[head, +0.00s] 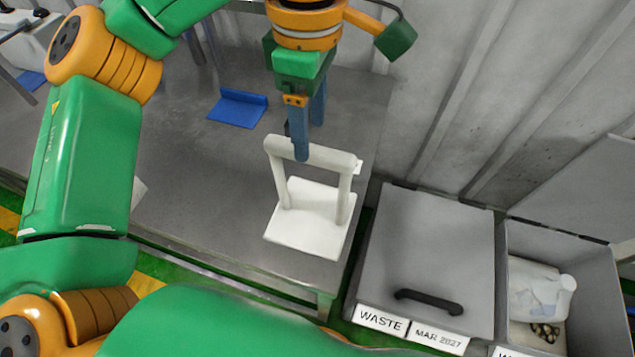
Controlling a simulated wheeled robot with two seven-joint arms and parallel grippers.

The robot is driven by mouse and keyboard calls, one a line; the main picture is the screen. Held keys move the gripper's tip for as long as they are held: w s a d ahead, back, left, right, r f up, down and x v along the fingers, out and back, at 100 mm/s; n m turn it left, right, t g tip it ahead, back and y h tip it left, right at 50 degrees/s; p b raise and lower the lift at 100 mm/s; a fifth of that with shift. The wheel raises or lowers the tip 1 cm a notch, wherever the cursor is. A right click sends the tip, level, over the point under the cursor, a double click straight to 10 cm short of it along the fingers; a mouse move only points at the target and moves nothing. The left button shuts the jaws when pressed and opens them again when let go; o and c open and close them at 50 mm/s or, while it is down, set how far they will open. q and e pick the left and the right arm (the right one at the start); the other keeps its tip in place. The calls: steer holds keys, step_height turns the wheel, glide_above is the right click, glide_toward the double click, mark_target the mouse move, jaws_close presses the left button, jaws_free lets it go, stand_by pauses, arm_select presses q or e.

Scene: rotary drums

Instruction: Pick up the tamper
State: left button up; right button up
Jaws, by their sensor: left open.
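The tamper (306,229) is white, with a flat square plate and a raised bar handle on two posts. It stands upright on the grey table near its right front corner. My left gripper (310,132) is above the handle with its blue fingers pointing down. The fingers are apart, one in front of the handle bar in the picture and one farther back. I cannot tell whether either finger touches the bar. My right gripper is not in view.
The grey table (200,190) is mostly clear. A blue angled piece (238,107) lies farther back on it. To the right stand a closed grey waste bin (430,250) with a black handle and an open bin (590,270) holding white waste. A corrugated wall (450,100) rises behind.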

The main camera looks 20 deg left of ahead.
mark_target(309, 163)
arm_select(q)
steer(key=f, duration=0.2)
steer(key=s+f+p, duration=0.1)
steer(key=f, duration=0.3)
steer(key=shift+s+f, duration=0.1)
steer(key=shift+s, duration=0.15)
steer(key=shift+w+f, duration=0.3)
steer(key=shift+f, duration=0.05)
steer(key=shift+s+d+r, duration=0.1)
steer(key=shift+s, duration=0.05)
steer(key=c, duration=0.8)
jaws_close()
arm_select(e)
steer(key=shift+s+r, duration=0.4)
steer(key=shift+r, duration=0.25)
